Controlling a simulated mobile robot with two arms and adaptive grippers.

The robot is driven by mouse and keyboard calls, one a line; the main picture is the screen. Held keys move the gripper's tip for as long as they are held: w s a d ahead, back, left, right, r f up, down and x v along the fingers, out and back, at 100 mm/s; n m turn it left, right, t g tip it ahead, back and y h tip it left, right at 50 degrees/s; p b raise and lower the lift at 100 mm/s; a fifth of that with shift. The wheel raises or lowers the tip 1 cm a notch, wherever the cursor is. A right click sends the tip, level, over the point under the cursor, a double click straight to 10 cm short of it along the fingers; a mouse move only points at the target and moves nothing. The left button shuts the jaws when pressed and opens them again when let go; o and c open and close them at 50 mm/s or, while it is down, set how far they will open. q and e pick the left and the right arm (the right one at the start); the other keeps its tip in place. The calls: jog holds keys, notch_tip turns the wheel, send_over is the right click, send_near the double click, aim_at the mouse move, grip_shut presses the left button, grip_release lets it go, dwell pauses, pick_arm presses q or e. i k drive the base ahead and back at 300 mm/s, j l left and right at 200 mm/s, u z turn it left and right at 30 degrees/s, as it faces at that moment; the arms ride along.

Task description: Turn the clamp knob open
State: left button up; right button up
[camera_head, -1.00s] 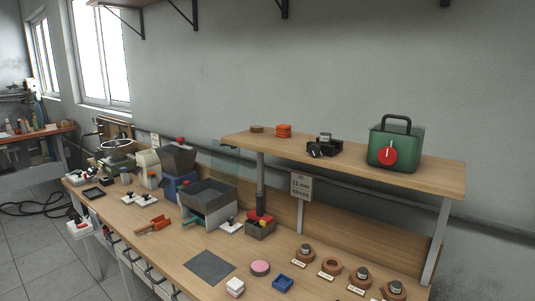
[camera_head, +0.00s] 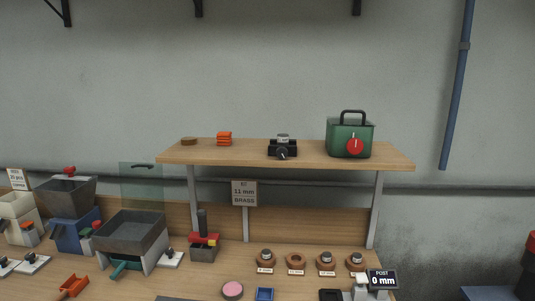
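No part is labelled as the clamp knob, so I cannot tell for certain which one it is. A small black device with a silver top and a dark front knob (camera_head: 282,150) sits on the middle of the raised wooden shelf. To its right on the shelf, a green box with a black handle (camera_head: 340,134) carries a round red knob (camera_head: 355,146) with a pale upright mark. Neither of my grippers shows in the head view.
The shelf (camera_head: 225,156) also holds orange stacked pieces (camera_head: 224,139) and a brown disc (camera_head: 189,141). Below stand a sign reading 11 mm brass (camera_head: 244,193), a grey hopper (camera_head: 130,232), several round wooden holders and a display reading 0 mm (camera_head: 382,280). A blue pipe (camera_head: 459,85) runs down the wall.

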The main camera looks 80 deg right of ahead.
aim_at(282, 152)
jog(key=i+z, duration=0.25)
jog(key=z, duration=0.15)
jog(key=i+j+z, duration=0.1)
jog(key=z, duration=0.25)
jog(key=i+j+z, duration=0.2)
jog(key=z, duration=0.2)
jog(key=i+j+z, duration=0.2)
jog(key=z, duration=0.15)
jog(key=i+j, duration=0.05)
jog(key=i, duration=0.05)
